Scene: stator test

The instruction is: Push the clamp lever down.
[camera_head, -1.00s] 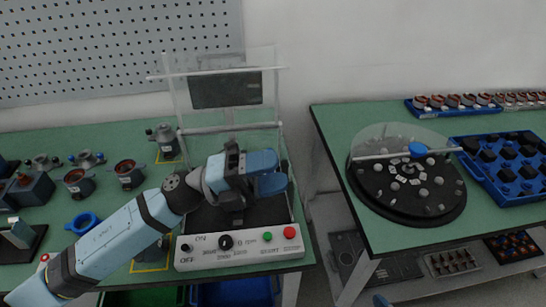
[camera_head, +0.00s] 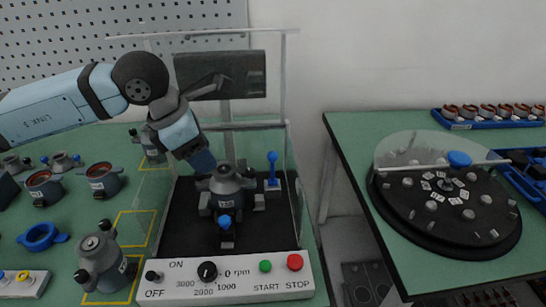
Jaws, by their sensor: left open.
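The test stand's black bed (camera_head: 268,229) holds a grey motor (camera_head: 228,187) with a blue-tipped part (camera_head: 225,220) at its front. A blue upright lever with a round knob (camera_head: 272,168) stands just right of the motor; it looks like the clamp lever and is raised. My left gripper (camera_head: 203,162) is open, pointing down and right, above and left of the motor. It is apart from the lever and looks empty, though its fingers partly overlap each other in this view. My right gripper is out of view.
A clear guard frame (camera_head: 285,80) with a dark panel stands around the bed. The control box (camera_head: 225,281) with knobs and START and STOP buttons is in front. A grey motor (camera_head: 100,260) stands front left. A round turntable (camera_head: 440,235) is on the right table.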

